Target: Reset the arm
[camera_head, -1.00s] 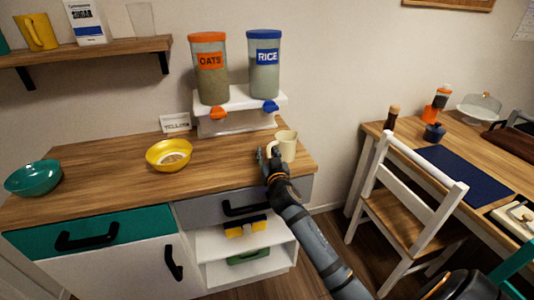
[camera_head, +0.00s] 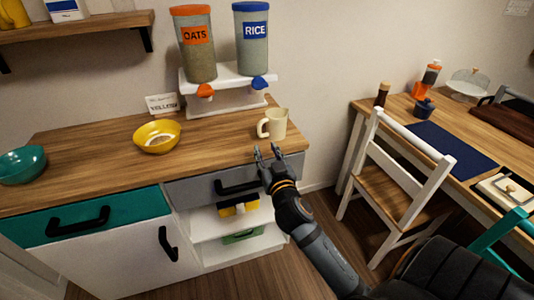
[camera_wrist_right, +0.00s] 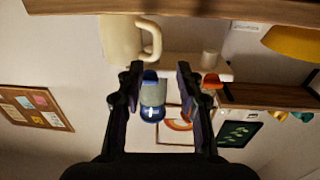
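My right gripper (camera_head: 266,153) is open and empty. It is just in front of the counter's front edge, near the grey drawer, with its fingertips pointing toward the cream mug (camera_head: 273,124). The mug stands upright on the wooden counter (camera_head: 100,143), apart from the fingers, with its handle on the left. In the right wrist view the two fingers (camera_wrist_right: 159,75) are spread with nothing between them, and the mug (camera_wrist_right: 122,38) shows upside down beyond them. My left gripper is in neither view.
A yellow bowl (camera_head: 157,136) and a teal bowl (camera_head: 22,165) sit on the counter. The oats dispenser (camera_head: 195,45) and rice dispenser (camera_head: 251,40) stand on a white stand at the back. A white chair (camera_head: 385,180) and table are at the right, with bare floor between.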

